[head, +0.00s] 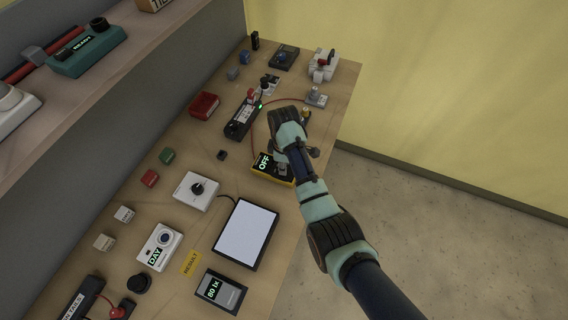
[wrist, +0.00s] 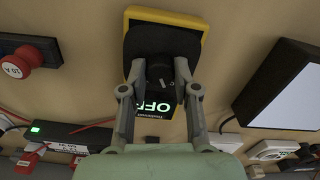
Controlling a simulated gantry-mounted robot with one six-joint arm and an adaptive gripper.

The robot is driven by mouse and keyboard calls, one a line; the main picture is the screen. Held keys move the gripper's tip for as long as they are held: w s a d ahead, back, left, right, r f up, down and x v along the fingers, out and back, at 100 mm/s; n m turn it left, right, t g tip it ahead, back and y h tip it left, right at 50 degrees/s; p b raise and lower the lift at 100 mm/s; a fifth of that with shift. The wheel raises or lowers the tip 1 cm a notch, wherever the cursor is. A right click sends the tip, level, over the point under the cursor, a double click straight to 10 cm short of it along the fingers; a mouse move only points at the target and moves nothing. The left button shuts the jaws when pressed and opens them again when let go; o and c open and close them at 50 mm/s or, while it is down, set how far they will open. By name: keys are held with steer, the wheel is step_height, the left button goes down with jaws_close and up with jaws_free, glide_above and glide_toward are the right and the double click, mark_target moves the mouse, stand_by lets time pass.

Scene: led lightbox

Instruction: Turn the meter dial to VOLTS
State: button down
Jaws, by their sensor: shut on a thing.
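The meter (head: 262,176) is a yellow-edged box with a dark face on the bench, and its display reads OFF. My gripper (head: 284,170) is over the right side of the meter, pointing down. In the wrist view the meter (wrist: 203,38) is at the top centre, with its OFF display (wrist: 153,104) seen upside down between my fingers. My gripper (wrist: 160,88) is shut on the dark dial (wrist: 160,74) on the meter's face. The fingers hide much of the dial, and I cannot read its markings.
A white light panel (head: 245,234) lies in front of the meter, and a white box with a black knob (head: 197,189) stands left. A black power unit (head: 242,121) with a red wire (head: 285,101) is behind. A shelf (head: 95,85) overhangs the upper left.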

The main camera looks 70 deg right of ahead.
steer(key=shift+r, duration=0.1)
steer(key=shift+r+m+p, duration=0.1)
steer(key=shift+m+p, duration=0.95)
steer(key=shift+m, duration=0.15)
steer(key=m+p, duration=0.1)
steer(key=m, duration=0.1)
steer(key=shift+m+p, duration=0.3)
steer(key=shift+p, duration=0.05)
steer(key=m+p, duration=0.2)
steer(key=m, duration=0.4)
steer(key=shift+f+m, duration=0.2)
steer(key=shift+m, duration=0.2)
steer(key=c, duration=0.9)
jaws_free()
steer(key=shift+o, duration=0.2)
